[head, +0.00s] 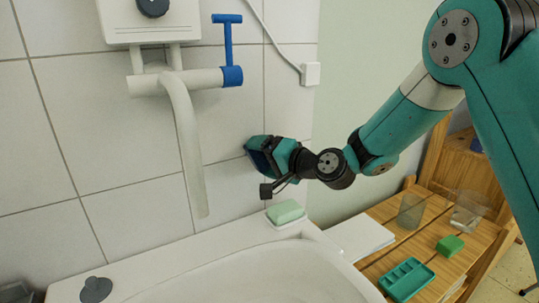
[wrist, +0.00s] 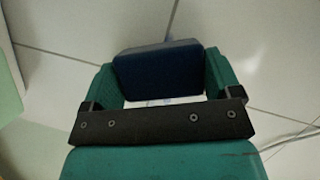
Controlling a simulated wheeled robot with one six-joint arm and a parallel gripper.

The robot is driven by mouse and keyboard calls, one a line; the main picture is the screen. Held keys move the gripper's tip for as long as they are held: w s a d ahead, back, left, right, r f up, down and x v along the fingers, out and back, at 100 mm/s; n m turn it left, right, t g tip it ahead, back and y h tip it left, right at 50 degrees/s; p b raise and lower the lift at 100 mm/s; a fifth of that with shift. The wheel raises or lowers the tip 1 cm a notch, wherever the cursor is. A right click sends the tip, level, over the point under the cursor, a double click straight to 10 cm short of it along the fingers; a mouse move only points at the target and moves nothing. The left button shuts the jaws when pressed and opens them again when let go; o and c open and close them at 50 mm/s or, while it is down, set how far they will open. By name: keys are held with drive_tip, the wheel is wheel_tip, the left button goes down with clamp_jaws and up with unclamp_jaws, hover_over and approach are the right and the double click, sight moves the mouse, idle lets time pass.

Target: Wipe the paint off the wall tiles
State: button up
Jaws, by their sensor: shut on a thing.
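My gripper (head: 268,150) is shut on a dark blue block (head: 258,163), which looks like a sponge or eraser. In the wrist view the blue block (wrist: 157,72) sits between the two green fingers. The block is close against the white wall tiles (head: 85,125), to the right of the tap spout and above the sink's back rim. I cannot tell whether it touches the wall. A faint bluish mark (wrist: 165,101) shows just below the block in the wrist view. No clear paint shows on the other visible tiles; the patch behind the gripper is hidden.
A white tap spout (head: 187,140) with a blue lever (head: 228,50) hangs left of my gripper. Green soap (head: 285,211) sits on the sink (head: 160,262) rim below. A wooden bench (head: 440,210) at right holds a green tray (head: 407,279), a green block (head: 450,245) and clear cups.

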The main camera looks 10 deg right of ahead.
drive_tip(key=shift+s+a+p, duration=0.2)
drive_tip(key=shift+s+a, duration=0.05)
drive_tip(key=shift+a, duration=0.45)
drive_tip(key=shift+s+a+p, duration=0.2)
drive_tip(key=shift+a, duration=0.45)
drive_tip(key=shift+r, duration=0.35)
drive_tip(key=shift+w+d+f+b, duration=0.1)
drive_tip(key=shift+w+d+b, duration=0.25)
drive_tip(key=shift+d, duration=0.5)
drive_tip(key=shift+w+d+b, duration=0.35)
drive_tip(key=shift+w+d, duration=0.05)
drive_tip(key=shift+d, duration=0.45)
drive_tip(key=w+d+b, duration=0.2)
drive_tip(key=d, duration=0.4)
drive_tip(key=shift+w+d, duration=0.25)
drive_tip(key=shift+w, duration=0.1)
